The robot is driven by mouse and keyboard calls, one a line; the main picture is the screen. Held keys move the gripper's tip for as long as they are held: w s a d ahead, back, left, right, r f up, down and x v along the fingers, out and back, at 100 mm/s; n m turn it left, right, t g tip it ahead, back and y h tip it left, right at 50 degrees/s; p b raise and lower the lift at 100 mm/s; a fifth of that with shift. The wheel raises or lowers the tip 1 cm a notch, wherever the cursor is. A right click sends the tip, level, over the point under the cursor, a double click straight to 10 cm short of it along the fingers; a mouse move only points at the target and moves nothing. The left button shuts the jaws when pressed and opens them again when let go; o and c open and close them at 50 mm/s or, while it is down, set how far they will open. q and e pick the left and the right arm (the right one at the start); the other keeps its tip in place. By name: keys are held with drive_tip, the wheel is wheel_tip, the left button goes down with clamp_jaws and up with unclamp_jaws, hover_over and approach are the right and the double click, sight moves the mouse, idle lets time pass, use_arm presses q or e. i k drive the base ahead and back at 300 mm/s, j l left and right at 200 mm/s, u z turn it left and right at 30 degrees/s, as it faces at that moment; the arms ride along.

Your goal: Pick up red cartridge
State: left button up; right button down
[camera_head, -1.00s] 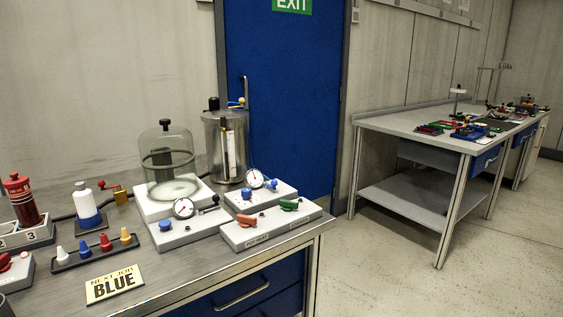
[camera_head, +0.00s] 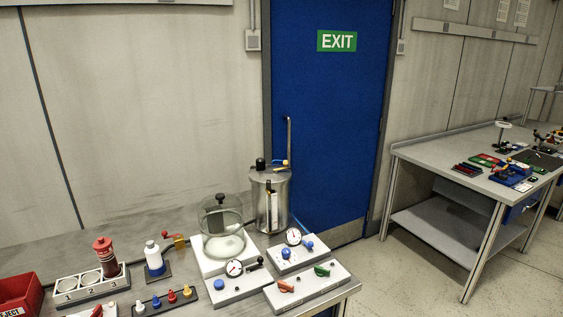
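The red cartridge (camera_head: 106,257) stands upright in the slot marked 3, at the right end of a pale numbered rack (camera_head: 75,293) on the near workbench, at lower left. It has a red cap on top and a dark red body. The slots marked 1 and 2 look empty. Neither of my grippers is in view, so nothing of mine shows near the cartridge.
A red reject bin (camera_head: 18,296) is left of the rack. Right of it stand a white bottle (camera_head: 153,258), a strip of small coloured nozzles (camera_head: 172,297), a glass bell jar (camera_head: 222,228), a steel tank (camera_head: 270,198) and gauge panels. Another table (camera_head: 440,150) stands at right.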

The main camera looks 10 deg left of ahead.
sight(107, 258)
drive_tip(key=u, duration=1.45)
drive_tip(key=i+z, duration=0.25)
drive_tip(key=i, duration=0.4)
